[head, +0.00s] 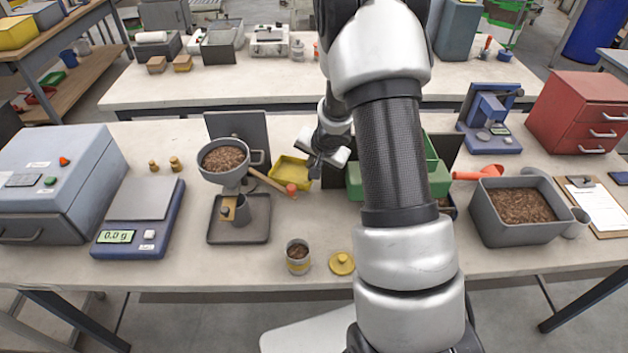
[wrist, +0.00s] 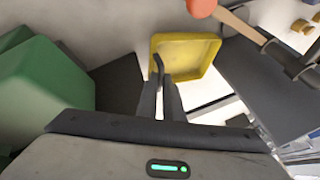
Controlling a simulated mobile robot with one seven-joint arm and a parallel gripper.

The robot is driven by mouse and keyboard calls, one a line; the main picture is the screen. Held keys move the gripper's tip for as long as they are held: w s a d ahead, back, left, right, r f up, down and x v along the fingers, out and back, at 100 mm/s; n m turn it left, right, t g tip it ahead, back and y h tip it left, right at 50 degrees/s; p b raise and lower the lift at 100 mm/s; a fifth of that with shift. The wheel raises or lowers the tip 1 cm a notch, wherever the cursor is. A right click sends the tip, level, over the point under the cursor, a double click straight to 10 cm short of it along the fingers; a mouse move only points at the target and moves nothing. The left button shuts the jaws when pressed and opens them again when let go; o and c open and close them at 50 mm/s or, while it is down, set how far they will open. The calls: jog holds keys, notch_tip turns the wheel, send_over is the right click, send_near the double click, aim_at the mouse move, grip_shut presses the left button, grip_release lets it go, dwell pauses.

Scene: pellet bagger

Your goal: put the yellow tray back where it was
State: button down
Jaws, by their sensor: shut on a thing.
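The yellow tray (head: 289,168) is a small shallow square dish. It is left of my gripper in the head view, between the funnel and the green box. In the wrist view the yellow tray (wrist: 190,52) shows its open inside just beyond my fingertips. My gripper (head: 316,166) is shut on the tray's near edge. The fingers (wrist: 163,80) are close together at that rim in the wrist view. I cannot tell whether the tray touches the bench. My arm hides part of the bench to the right.
A red-ended wooden-handled tool (head: 270,183) lies close in front of the tray. A funnel of pellets (head: 224,160) stands left, past it a scale (head: 140,210). Green boxes (head: 440,178) are right. A pellet tin (head: 298,257) and yellow lid (head: 342,263) sit near the front edge.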

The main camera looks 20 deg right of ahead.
notch_tip(320, 180, down, 4)
jog(key=b, duration=0.3)
jog(key=shift+f+b, duration=0.2)
jog(key=shift+b, duration=0.15)
jog(key=shift+r, duration=0.2)
jog(key=shift+f, duration=0.15)
jog(key=c, duration=2.2)
grip_release()
